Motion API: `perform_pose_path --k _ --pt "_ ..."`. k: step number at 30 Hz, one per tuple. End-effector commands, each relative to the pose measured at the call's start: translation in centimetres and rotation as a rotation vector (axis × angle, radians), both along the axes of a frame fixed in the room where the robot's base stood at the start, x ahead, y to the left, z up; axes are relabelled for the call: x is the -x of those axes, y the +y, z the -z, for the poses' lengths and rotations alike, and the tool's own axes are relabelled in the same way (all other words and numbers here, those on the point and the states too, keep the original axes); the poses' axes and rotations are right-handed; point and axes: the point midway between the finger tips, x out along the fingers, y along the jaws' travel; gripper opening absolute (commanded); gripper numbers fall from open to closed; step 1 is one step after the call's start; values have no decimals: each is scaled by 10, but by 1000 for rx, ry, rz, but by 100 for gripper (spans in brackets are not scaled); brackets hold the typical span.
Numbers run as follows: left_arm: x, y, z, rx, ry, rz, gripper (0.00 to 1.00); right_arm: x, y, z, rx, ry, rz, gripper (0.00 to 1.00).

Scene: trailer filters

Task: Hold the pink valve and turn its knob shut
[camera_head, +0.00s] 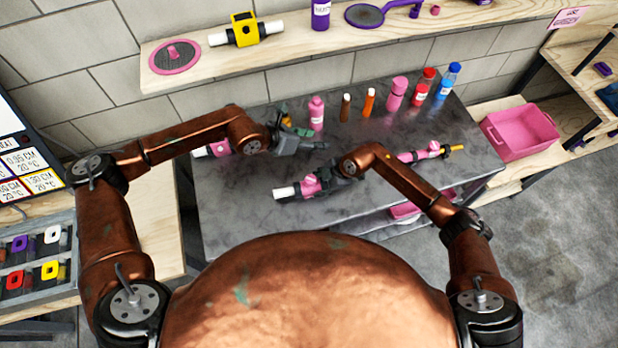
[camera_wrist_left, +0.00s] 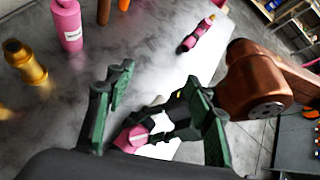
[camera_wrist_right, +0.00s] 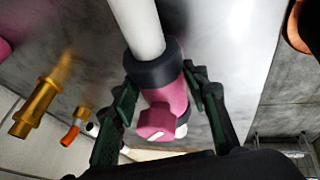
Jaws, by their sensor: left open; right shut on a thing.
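The pink valve (camera_head: 308,185) with white pipe ends is held over the front middle of the dark table. My right gripper (camera_head: 325,178) is shut on it. In the right wrist view, the green fingers are on either side of the pink valve body (camera_wrist_right: 168,100), below a black collar and white pipe (camera_wrist_right: 138,25). Its pink knob (camera_wrist_right: 157,122) faces that camera. My left gripper (camera_head: 312,140) is open and empty, behind and above the valve. In the left wrist view, the pink knob (camera_wrist_left: 132,138) shows low between the open fingers (camera_wrist_left: 158,88), partly hidden.
Another pink part (camera_head: 218,149) lies at the table's left, and a pink one with a yellow end (camera_head: 425,153) at its right. Several bottles, including a pink bottle (camera_head: 316,113), stand along the back. A pink bin (camera_head: 520,133) is at the right. A brass part (camera_wrist_left: 25,62) stands nearby.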

Motion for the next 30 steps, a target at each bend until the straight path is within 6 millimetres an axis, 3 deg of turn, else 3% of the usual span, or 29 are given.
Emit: perform_pose_path --k 6,9,13,17,23,30 --pt "20 28 -30 -227 92 42 49 0 0 0 0 0 0 8" --pt "34 42 -35 -323 129 66 49 0 0 0 0 0 0 8" --pt "65 53 13 -459 149 141 49 0 0 0 0 0 0 8" --pt "78 55 40 -508 142 180 49 0 0 0 -1 0 0 8" --pt "78 51 63 -521 141 189 49 0 0 0 -1 0 0 8" --pt "69 36 106 -520 142 189 49 0 0 0 -1 0 0 8"
